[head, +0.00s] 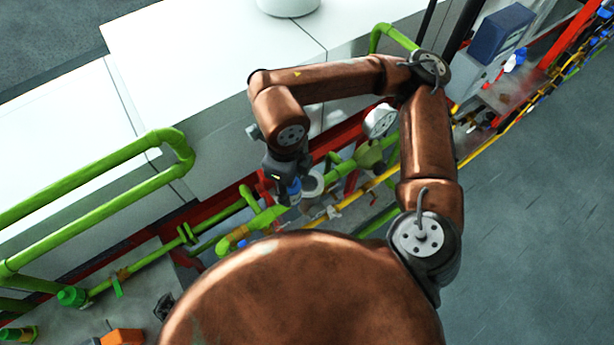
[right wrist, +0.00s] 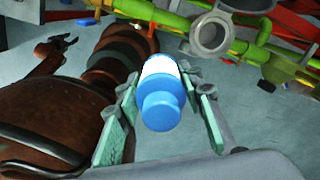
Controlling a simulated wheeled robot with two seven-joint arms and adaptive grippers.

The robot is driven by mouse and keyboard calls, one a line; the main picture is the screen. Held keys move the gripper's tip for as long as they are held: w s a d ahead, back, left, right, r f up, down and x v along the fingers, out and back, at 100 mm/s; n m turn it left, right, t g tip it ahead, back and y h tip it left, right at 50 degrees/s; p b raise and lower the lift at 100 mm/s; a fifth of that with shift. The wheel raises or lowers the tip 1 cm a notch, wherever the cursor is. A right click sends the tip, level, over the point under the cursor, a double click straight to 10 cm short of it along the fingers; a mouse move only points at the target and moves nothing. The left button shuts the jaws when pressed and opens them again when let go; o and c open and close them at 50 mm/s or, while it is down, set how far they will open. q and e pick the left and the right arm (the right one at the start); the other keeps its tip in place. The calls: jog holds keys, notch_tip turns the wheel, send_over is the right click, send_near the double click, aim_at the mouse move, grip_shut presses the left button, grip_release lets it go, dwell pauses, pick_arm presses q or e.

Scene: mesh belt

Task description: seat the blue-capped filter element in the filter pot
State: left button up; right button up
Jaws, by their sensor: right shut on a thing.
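My right gripper (head: 286,180) hangs over the green pipework in the head view, shut on the blue-capped filter element (head: 294,187). In the right wrist view the element (right wrist: 160,90) shows its blue cap and white body between the teal-padded fingers of the right gripper (right wrist: 163,118). The filter pot (head: 313,183) is a pale round cup just right of the element. In the right wrist view the grey pot (right wrist: 212,36) has an open round mouth, and the element is apart from it. A small dark claw, seemingly my left gripper (right wrist: 58,44), shows there; its opening is unclear.
Green pipes (head: 100,178) run along the white cabinets (head: 200,60). A white gauge (head: 380,120) stands close behind the pot. A yellow line and red rails border the pipework. A blue box (head: 500,33) is at the upper right. The grey floor (head: 530,220) at right is clear.

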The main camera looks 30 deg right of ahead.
jog(key=w+d+f+p, duration=0.5)
jog(key=w+d+f, duration=0.2)
jog(key=f, duration=0.5)
jog(key=shift+d, duration=1)
jog(key=shift+f+b, duration=0.55)
jog(key=shift+b, duration=0.25)
jog(key=o, duration=1.2)
